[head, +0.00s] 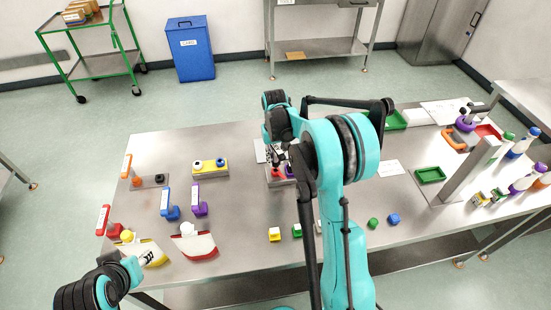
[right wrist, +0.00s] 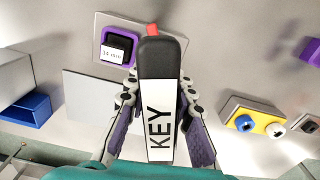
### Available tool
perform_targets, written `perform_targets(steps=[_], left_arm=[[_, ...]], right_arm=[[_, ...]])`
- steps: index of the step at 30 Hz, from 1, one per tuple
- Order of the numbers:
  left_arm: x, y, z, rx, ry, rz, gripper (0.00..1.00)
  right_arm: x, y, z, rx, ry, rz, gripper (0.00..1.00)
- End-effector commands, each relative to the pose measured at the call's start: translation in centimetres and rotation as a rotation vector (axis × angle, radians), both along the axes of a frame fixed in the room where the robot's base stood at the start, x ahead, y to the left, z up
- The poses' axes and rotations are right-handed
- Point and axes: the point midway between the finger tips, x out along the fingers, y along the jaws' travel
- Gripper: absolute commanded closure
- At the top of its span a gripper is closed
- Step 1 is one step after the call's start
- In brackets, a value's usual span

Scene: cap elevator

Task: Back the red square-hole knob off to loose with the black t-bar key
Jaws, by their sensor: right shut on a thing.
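In the right wrist view only a red sliver of the knob (right wrist: 153,30) shows past the end of the black key (right wrist: 158,52), which has a white KEY label. My right gripper (right wrist: 156,100) is shut on the key, its fingers on either side, over the knob. Whether the key sits in the square hole is hidden. My left gripper (head: 147,258) is low at the left, by the table's front edge; its jaws are too small to read.
A purple-framed square part (right wrist: 117,48) shares the knob's base. Coloured blocks, such as a yellow one (head: 274,234), lie near the front edge. A green tray (head: 430,175) is at the right.

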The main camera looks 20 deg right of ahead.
Motion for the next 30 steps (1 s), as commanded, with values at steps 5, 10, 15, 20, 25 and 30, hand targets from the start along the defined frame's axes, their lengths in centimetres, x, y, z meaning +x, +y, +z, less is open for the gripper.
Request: perform_targets(steps=[5, 10, 15, 20, 25, 30], left_arm=[[0.0, 0.0, -0.2, 0.000, 0.000, 0.000, 0.60], [0.0, 0.0, -0.4, 0.000, 0.000, 0.000, 0.60], [0.0, 0.0, -0.5, 0.000, 0.000, 0.000, 0.60], [0.0, 0.0, -0.7, 0.000, 0.000, 0.000, 0.60], [0.0, 0.0, -0.9, 0.000, 0.000, 0.000, 0.60], [0.0, 0.0, -1.1, 0.000, 0.000, 0.000, 0.60]], right_arm=[[0.0, 0.0, -0.2, 0.000, 0.000, 0.000, 1.00], [0.0, 0.0, -0.5, 0.000, 0.000, 0.000, 1.00], [0.0, 0.0, -0.8, 0.000, 0.000, 0.000, 1.00], [0.0, 0.0, -1.0, 0.000, 0.000, 0.000, 1.00], [0.0, 0.0, -1.2, 0.000, 0.000, 0.000, 1.00], [0.0, 0.0, -1.5, 0.000, 0.000, 0.000, 1.00]])
